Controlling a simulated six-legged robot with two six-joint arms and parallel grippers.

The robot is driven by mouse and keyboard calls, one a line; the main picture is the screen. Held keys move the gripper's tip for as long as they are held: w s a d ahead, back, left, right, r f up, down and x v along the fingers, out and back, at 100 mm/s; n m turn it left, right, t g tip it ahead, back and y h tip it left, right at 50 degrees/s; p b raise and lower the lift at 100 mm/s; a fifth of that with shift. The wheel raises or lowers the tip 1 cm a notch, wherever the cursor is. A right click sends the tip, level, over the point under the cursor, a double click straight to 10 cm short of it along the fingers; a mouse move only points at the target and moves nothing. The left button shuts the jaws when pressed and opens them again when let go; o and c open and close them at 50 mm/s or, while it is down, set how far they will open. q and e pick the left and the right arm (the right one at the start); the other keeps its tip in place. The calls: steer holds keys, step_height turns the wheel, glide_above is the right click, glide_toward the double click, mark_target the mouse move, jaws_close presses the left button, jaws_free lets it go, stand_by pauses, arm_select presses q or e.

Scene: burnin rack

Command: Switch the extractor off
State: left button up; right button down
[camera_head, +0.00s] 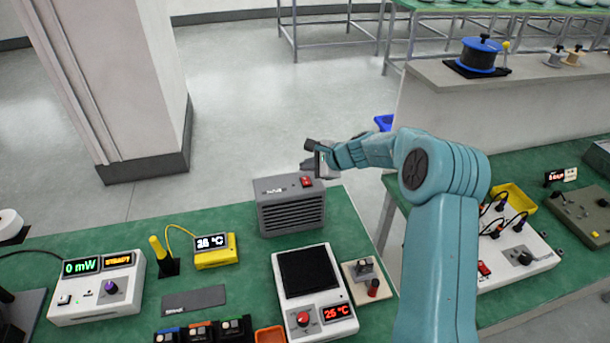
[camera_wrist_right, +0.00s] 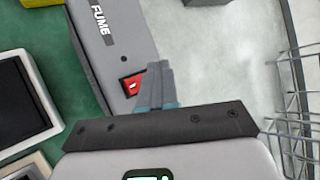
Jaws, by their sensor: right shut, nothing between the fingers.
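The extractor (camera_head: 290,213) is a grey box with a slatted front, standing at the back edge of the green bench. Its red rocker switch (camera_head: 307,181) is on the top near the right end. In the right wrist view the extractor's top (camera_wrist_right: 112,45) carries the word FUME, and the red switch (camera_wrist_right: 133,83) shows just left of my fingertips. My right gripper (camera_head: 312,160) is shut and empty, just above the switch end of the extractor. In the right wrist view its fingers (camera_wrist_right: 157,75) overlap the switch's right edge; whether they touch it I cannot tell. My left gripper is not in view.
A hot plate (camera_head: 312,290) reading 25 °C stands in front of the extractor. A yellow thermometer (camera_head: 215,257) and a power meter (camera_head: 97,290) are to the left. A pillar (camera_head: 130,80) stands behind the bench.

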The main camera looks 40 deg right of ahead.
mark_target(309, 182)
steer(key=r, duration=0.1)
steer(key=r+p, duration=0.2)
steer(key=r, duration=0.1)
steer(key=shift+s+a, duration=0.15)
steer(key=shift+s, duration=0.1)
steer(key=shift+f, duration=0.1)
